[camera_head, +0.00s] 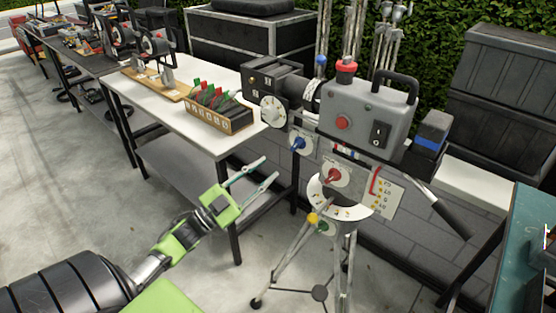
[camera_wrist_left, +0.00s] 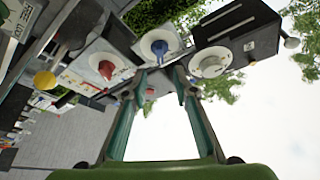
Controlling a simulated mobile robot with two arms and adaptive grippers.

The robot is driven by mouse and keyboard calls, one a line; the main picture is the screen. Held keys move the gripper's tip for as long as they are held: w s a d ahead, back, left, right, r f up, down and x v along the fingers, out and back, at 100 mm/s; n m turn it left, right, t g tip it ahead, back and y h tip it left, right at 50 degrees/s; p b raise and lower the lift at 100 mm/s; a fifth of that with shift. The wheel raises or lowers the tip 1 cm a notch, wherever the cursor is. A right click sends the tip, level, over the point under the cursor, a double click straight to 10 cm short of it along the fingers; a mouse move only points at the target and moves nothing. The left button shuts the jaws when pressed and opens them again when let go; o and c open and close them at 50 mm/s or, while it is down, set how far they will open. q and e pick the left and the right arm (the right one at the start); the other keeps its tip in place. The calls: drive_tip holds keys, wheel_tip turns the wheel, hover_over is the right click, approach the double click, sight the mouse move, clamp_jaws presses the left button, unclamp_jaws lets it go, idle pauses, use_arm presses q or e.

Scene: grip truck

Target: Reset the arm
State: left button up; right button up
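My left gripper (camera_head: 258,177) reaches in from the left in the head view, in front of the white table. Its two teal fingers are spread apart with nothing between them. In the left wrist view the fingers (camera_wrist_left: 165,85) also stand apart, pointing toward a grey device (camera_head: 362,118) on a tripod. The device carries a blue knob (camera_wrist_left: 158,48), a red knob (camera_wrist_left: 106,70) and a white dial (camera_wrist_left: 210,62). The gripper looks apart from the device. My right gripper does not show in either view.
The white table (camera_head: 190,125) holds a wooden box (camera_head: 230,120) with red and green pieces. The tripod legs (camera_head: 340,268) stand right of my gripper. A teal bench (camera_head: 530,225) is at the right edge. Open floor (camera_head: 75,180) lies to the left.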

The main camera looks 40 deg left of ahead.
use_arm(q)
drive_tip(key=shift+v, duration=1)
wheel_tip(320, 180, down, 24)
drive_tip(key=s+a+n+g+y, duration=0.2)
drive_tip(key=n+g+y, duration=0.3)
drive_tip(key=n+y, duration=0.1)
drive_tip(key=s+d+f+n+g+y, duration=0.15)
drive_tip(key=s+f, duration=0.25)
drive_tip(key=f, duration=0.5)
drive_tip(key=s+d+f+g, duration=0.25)
drive_tip(key=s+f, duration=0.25)
drive_tip(key=f, duration=0.3)
drive_tip(key=s+d+f+g, duration=0.3)
drive_tip(key=s+d+f, duration=0.2)
drive_tip(key=s, duration=0.5)
drive_tip(key=s+d+f+g+h, duration=0.1)
drive_tip(key=s+d+f+g, duration=0.3)
drive_tip(key=s+f, duration=0.4)
drive_tip(key=s+d+f+g, duration=0.4)
drive_tip(key=s+d+f, duration=0.2)
drive_tip(key=s, duration=0.7)
drive_tip(key=shift+d+f, duration=0.35)
drive_tip(key=shift+f, duration=0.25)
